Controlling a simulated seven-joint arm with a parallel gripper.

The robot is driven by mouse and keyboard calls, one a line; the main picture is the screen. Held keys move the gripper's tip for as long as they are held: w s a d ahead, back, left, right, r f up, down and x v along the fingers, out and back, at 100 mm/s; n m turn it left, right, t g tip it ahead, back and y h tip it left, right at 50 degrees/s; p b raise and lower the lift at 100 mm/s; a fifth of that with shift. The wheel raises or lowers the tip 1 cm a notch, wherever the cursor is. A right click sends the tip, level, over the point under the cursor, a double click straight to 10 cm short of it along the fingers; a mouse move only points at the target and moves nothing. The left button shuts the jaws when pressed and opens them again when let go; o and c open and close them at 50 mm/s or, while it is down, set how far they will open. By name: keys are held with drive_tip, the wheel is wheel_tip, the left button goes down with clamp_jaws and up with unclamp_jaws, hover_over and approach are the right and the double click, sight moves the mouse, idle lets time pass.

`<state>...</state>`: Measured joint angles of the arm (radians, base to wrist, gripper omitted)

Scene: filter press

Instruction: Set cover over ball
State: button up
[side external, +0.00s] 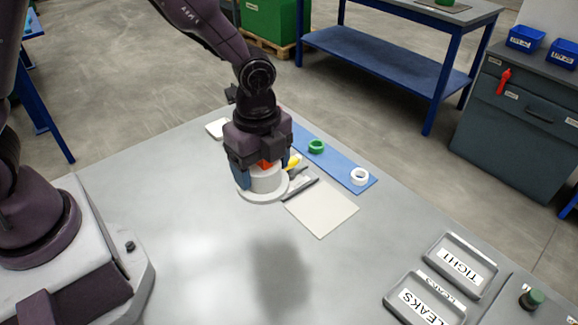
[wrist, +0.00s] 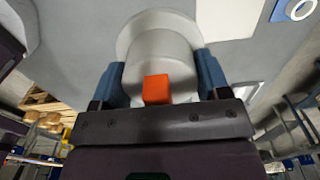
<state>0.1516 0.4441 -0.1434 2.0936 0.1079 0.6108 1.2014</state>
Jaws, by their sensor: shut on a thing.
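A pale grey-white cylinder with a wide flange (side external: 264,193), seemingly the cover, stands between the fingers of my gripper (side external: 264,176). An orange block (side external: 265,164) sits on its gripper-facing end. In the wrist view, the blue fingers of my gripper (wrist: 162,72) close on both sides of the cylinder (wrist: 158,50), with the orange block (wrist: 157,89) between them. The flange is at or just above the grey tabletop; I cannot tell whether it touches. No ball is visible in either view.
Trays marked TIGHT (side external: 485,252) and LEAKS (side external: 444,288) stand front right. The table's front middle is clear.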

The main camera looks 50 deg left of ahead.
drive_tip(key=shift+s+a+r, duration=0.2)
drive_tip(key=shift+s+a, duration=0.05)
drive_tip(key=shift+s, duration=0.1)
drive_tip(key=a, duration=0.2)
drive_tip(key=w+f+n, duration=0.1)
drive_tip(key=shift+a, duration=0.4)
drive_tip(key=w+a+m, duration=0.1)
drive_tip(key=w+a, duration=1.1)
drive_tip(key=shift+a+f, duration=0.1)
drive_tip(key=shift+f, duration=5.25)
drive_tip(key=shift+f, duration=0.25)
drive_tip(key=o, duration=1)
drive_tip(key=shift+o, duration=0.2)
